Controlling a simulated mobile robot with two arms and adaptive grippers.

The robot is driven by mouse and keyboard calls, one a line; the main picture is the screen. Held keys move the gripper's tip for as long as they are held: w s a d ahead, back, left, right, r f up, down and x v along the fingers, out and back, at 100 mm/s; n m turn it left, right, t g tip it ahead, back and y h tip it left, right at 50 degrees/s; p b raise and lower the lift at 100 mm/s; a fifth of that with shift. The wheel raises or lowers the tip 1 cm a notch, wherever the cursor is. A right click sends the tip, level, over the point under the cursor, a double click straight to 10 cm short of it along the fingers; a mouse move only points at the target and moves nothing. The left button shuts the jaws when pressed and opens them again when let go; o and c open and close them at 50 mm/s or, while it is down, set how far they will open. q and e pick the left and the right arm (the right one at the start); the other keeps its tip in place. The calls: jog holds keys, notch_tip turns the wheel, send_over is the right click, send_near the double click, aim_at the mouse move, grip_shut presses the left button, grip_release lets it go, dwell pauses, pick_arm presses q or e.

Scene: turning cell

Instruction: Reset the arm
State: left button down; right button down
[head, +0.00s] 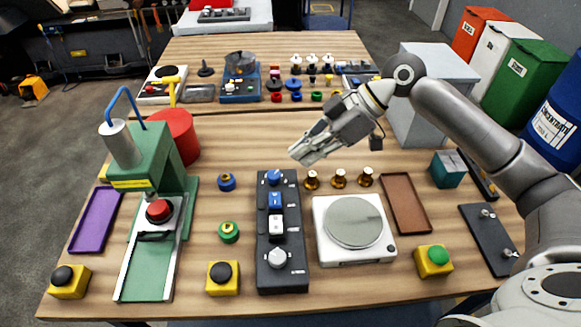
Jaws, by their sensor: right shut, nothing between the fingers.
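My right arm comes in from the right of the head view. Its gripper (308,150) is shut and empty, held above the middle of the wooden table (240,150). It is a little above and behind a row of brass pieces (339,178) in the picture. The fingers point down and to the left. My left gripper does not show.
A green press (160,160) stands at the left beside a red cylinder (176,135). A dark control box (281,262), a white scale (352,228) and yellow button boxes (433,260) stand along the front. Grey box (425,110) is at the right. Small parts fill the back.

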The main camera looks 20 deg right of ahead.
jog(key=shift+d+r, duration=0.4)
jog(key=shift+d, duration=0.15)
